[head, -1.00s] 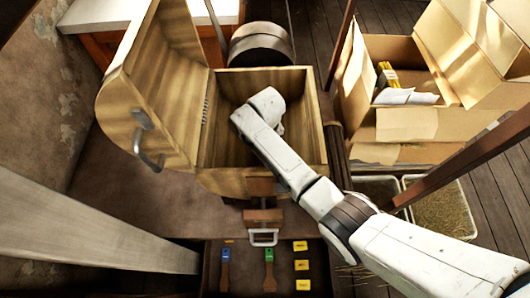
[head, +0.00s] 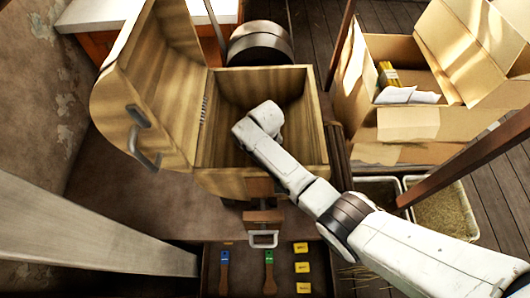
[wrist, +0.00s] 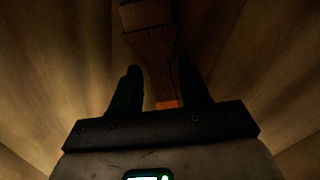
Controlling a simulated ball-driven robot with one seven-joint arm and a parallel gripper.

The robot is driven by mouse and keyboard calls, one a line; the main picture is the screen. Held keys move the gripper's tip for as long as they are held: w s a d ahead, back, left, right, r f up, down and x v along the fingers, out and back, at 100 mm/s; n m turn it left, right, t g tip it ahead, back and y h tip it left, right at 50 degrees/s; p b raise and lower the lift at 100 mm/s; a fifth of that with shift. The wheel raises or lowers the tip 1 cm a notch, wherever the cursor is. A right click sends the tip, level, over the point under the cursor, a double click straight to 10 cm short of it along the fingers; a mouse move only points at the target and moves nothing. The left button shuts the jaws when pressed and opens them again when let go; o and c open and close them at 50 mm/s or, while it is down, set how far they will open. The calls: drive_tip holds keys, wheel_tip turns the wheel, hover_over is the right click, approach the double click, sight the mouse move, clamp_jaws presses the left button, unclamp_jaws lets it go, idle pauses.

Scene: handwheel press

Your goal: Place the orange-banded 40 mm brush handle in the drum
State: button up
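The drum (head: 222,182) is a wooden box-like vessel with its lid (head: 140,115) swung open to the left in the head view. My arm reaches into it, and my gripper is hidden there by the arm and walls. In the wrist view my gripper (wrist: 160,85) has its two dark fingers apart. The orange-banded brush handle (wrist: 160,65) lies between and beyond them, inside the drum, with its orange band (wrist: 168,104) nearest the palm. A gap shows on the left of the handle; the right side is close to the finger. The view is dim.
A dark tray below the drum holds a blue-banded handle (head: 225,270), a green-banded handle (head: 268,270) and yellow labels (head: 302,266). A cardboard box (head: 420,125) stands at right. A dark post (head: 470,155) and the drum walls border my arm.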

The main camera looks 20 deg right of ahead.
drive_tip(key=shift+o, duration=0.9)
wheel_tip(320, 180, up, 12)
drive_tip(key=p, duration=0.3)
drive_tip(key=shift+s, duration=0.2)
drive_tip(key=shift+r, duration=0.15)
